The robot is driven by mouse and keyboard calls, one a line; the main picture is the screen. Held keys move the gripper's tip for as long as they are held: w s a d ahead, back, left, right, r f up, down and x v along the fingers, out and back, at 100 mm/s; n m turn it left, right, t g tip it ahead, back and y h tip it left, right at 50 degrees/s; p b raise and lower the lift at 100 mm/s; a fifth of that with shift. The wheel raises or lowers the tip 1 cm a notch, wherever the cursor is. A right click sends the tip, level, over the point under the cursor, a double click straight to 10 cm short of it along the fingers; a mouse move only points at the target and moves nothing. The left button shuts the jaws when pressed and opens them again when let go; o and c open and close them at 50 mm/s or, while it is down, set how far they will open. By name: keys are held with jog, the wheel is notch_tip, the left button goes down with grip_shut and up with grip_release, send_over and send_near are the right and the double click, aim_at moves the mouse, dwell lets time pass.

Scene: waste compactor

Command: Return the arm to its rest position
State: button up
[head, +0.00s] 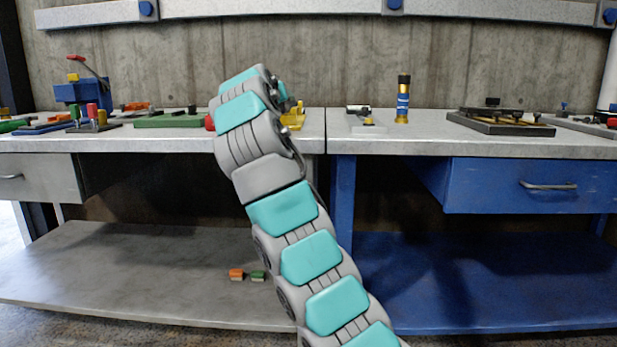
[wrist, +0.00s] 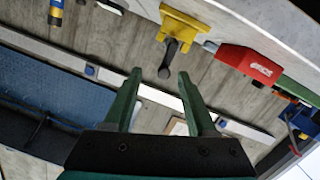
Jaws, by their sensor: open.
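My arm rises from the lower right of the head view, and its end bends over near the workbench top, so the fingers are hidden there. In the wrist view my gripper (wrist: 157,88) shows two green fingers set apart with nothing between them. A yellow clamp-like item (wrist: 183,25) with a dark handle lies just beyond the fingertips in that view. A yellow item (head: 293,117), partly hidden, shows right beside my arm in the head view. A red object (wrist: 245,62) lies to the right of the fingers in the wrist view.
The grey bench (head: 110,142) on the left carries a blue vise (head: 80,92) and several small tools. The bench on the right holds a blue and gold cylinder (head: 403,100) and a dark tray (head: 500,123). Two small blocks lie on the lower shelf (head: 130,270).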

jog(key=s+d+f+g+h+p, duration=0.1)
jog(key=s+d+f+g+h, duration=0.15)
jog(key=d, duration=0.55)
jog(key=s+d+f+g+h+p, duration=0.1)
jog(key=s+d+f+g+p, duration=0.2)
jog(key=d, duration=0.5)
jog(key=s+d+f+m+g+y+p, duration=0.1)
jog(key=s+d+f+g, duration=0.2)
jog(key=s+d+f, duration=0.5)
jog(key=s+d+f+m+g, duration=0.1)
jog(key=s+d+f+g, duration=0.35)
jog(key=s, duration=0.55)
jog(key=s+a+f+g+y+p, duration=0.1)
jog(key=s+f, duration=0.5)
jog(key=s, duration=0.5)
jog(key=s+a+f+g+y, duration=0.2)
jog(key=s+f, duration=0.4)
jog(key=s, duration=0.6)
jog(key=s+a+f+g+y+p, duration=0.1)
jog(key=s+f, duration=0.5)
jog(key=s, duration=0.6)
jog(key=shift+s+a+f+g+p, duration=0.15)
jog(key=shift+a+f+g+p, duration=0.25)
jog(key=shift+a+g, duration=0.15)
